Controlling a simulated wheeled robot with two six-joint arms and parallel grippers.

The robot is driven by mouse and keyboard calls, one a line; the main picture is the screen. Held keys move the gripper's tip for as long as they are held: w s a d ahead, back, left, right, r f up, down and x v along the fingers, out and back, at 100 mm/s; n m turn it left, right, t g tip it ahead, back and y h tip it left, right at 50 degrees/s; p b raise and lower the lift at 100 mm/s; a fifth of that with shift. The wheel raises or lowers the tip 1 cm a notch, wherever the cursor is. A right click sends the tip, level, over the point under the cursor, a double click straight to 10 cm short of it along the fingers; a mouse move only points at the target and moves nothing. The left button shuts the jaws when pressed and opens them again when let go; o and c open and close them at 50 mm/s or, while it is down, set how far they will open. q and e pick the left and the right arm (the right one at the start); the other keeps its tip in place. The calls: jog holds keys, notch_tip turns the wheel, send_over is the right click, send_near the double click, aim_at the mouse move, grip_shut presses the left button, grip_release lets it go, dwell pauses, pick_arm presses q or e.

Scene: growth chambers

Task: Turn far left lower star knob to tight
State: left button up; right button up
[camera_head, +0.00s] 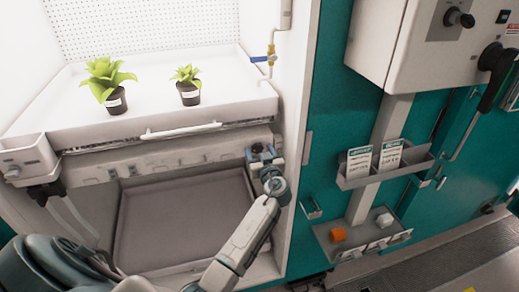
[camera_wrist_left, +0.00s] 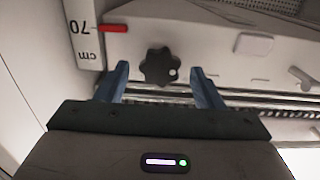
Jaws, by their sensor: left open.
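A dark star knob (camera_wrist_left: 159,67) sits on the pale rail under the shelf in the left wrist view. It lies between the two blue fingertips of my left gripper (camera_head: 262,152), which is open around or just short of it; I cannot tell whether they touch. In the head view my left gripper is at the right end of the rail below the plant shelf, and it hides the knob there. My right gripper is not in view.
A white shelf (camera_head: 200,117) with two potted plants (camera_head: 107,80) is above the gripper. A grey tray (camera_head: 118,240) lies below. The chamber's right wall (camera_head: 293,130) is close beside the gripper. A red marker (camera_wrist_left: 114,28) and a "70 cm" label (camera_wrist_left: 82,35) are left of the knob.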

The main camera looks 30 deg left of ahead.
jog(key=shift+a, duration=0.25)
